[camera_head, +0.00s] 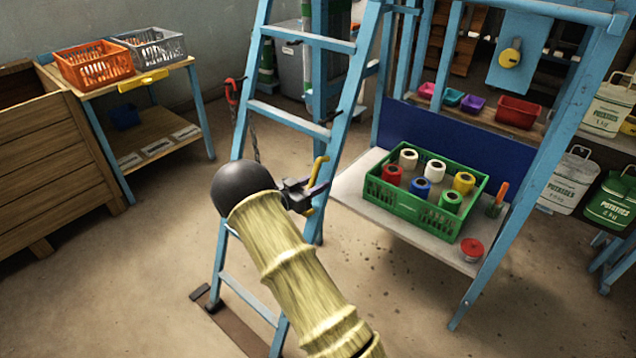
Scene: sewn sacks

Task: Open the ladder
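A blue ladder (288,119) stands upright left of centre, its top cut off by the picture's upper edge. Its rungs are flat and blue. Blue uprights show close behind it; I cannot tell which belong to the ladder. My gripper (318,188) is in front of the ladder's right rail, at about mid-height. It has dark parts and yellow finger pieces. I see nothing clearly held in it, and its opening is too small to judge. I cannot tell whether it touches the rail. My arm hides part of the ladder's lower right side.
A blue bench frame with a grey shelf (350,188) stands at right, bearing a green crate (408,212) of coloured spools. A wooden bin (50,165) and a table with orange (95,65) and grey (152,48) baskets are at left.

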